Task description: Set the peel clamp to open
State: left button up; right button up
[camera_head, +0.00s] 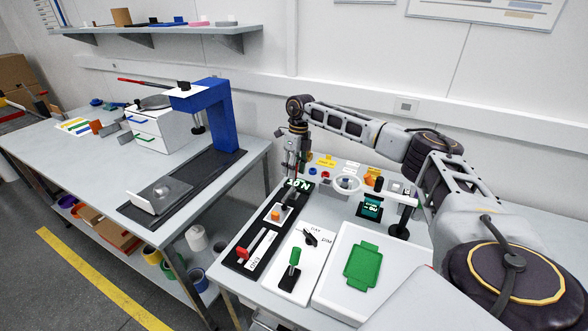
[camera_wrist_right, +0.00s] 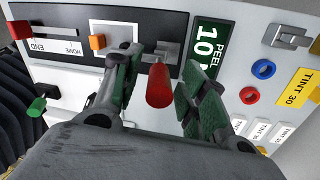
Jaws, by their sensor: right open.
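The peel clamp shows in the right wrist view as a red handle (camera_wrist_right: 160,86) on a grey bracket. The handle points toward the wrist camera. My right gripper (camera_wrist_right: 163,66) is open, with a green-padded finger on each side of the handle. I see gaps between the fingers and the handle. In the head view my right gripper (camera_head: 291,167) is above the far end of the black panel, by the display (camera_head: 298,185), and hides most of the clamp. My left gripper is not in view.
On the black panel are an orange block (camera_head: 276,215) and a red slider knob (camera_head: 243,253). Close by are a green-handled lever (camera_head: 294,257), a black DAY/DIM switch (camera_head: 310,237) and a green part (camera_head: 361,266) on a white plate. A blue press (camera_head: 222,120) stands on the left bench.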

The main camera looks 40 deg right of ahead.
jog(key=c, duration=0.8)
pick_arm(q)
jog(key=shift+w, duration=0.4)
pick_arm(e)
grip_shut()
